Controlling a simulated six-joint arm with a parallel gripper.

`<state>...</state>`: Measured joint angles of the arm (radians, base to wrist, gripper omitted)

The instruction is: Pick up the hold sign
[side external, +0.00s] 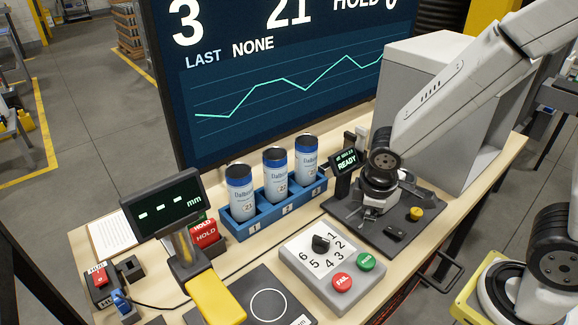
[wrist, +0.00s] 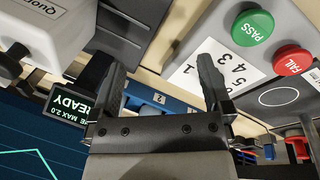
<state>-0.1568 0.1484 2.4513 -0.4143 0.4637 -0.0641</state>
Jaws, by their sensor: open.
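A red sign marked HOLD (side external: 205,233) stands near the table's left middle, behind the gauge display and left of the can rack, with a bit of green at its top. Another small red piece (side external: 98,275) sits on a black block lettered along its front at the far left. A red shape (wrist: 297,149) shows at the right edge of the wrist view; I cannot tell which it is. My gripper (side external: 374,210) is over the dark plate on the right, well away from the HOLD sign. In the wrist view its fingers (wrist: 162,80) are apart with nothing held.
A blue rack (side external: 245,229) holds three cans in slots 1, 2 and 3. A gauge display (side external: 162,204) with a yellow block (side external: 215,300) stands at front left. A button box (side external: 325,265) with PASS and FAIL sits centre front. A READY display (side external: 345,163) is beside my gripper.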

